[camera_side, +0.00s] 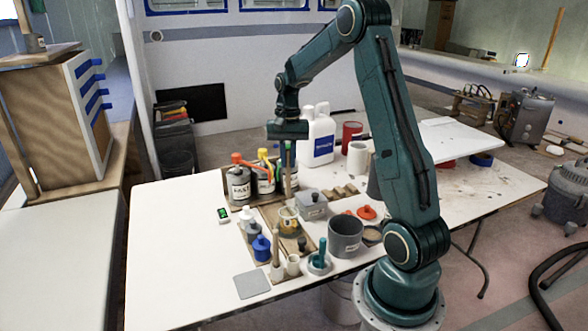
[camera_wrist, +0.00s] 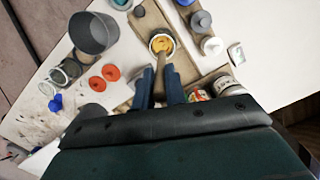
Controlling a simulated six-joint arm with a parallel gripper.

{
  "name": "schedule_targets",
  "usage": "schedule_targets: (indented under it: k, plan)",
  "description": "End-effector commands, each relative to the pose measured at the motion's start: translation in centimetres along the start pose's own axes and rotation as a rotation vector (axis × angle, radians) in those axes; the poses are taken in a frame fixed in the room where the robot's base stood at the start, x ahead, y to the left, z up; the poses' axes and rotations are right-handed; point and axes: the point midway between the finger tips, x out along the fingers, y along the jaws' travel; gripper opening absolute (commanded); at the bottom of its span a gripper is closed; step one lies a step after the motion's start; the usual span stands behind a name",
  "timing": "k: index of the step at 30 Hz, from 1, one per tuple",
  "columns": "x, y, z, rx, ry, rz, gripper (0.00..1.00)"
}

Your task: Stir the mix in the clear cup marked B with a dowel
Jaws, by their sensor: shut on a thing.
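A small clear cup (camera_side: 289,220) with orange-yellow mix stands on a wooden board in the side view. The cup also shows near the top middle of the wrist view (camera_wrist: 162,43). I cannot read a letter on it. My gripper (camera_side: 288,163) points down above the cup. Its blue fingers (camera_wrist: 160,74) are shut on a wooden dowel (camera_side: 288,186), which hangs roughly upright. The dowel's lower end is at the cup's mouth, over the mix in the wrist view. I cannot tell how deep it reaches.
A grey pot (camera_side: 345,237), red-orange lids (camera_side: 367,212) and a grey lidded box (camera_side: 312,206) stand right of the cup. Labelled cans (camera_side: 239,187) stand behind left. A blue-capped bottle (camera_side: 261,248) is at the front left. The white table's left side (camera_side: 175,240) is clear.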

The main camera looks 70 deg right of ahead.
Motion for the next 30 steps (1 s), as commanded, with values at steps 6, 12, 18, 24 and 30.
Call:
schedule_targets:
  k: [6,12,18,24,30]
  plan:
    - [0.9,0.0,-0.1,0.0,-0.001,0.0,0.0]
    - [1.9,0.0,-0.2,0.0,-0.001,0.0,0.0]
    - [3.1,0.0,-0.3,-0.001,-0.001,0.0,0.0]
    - [4.2,0.0,-0.5,-0.001,-0.001,0.0,0.0]
    - [5.3,0.0,-0.6,-0.001,-0.002,0.001,0.0]
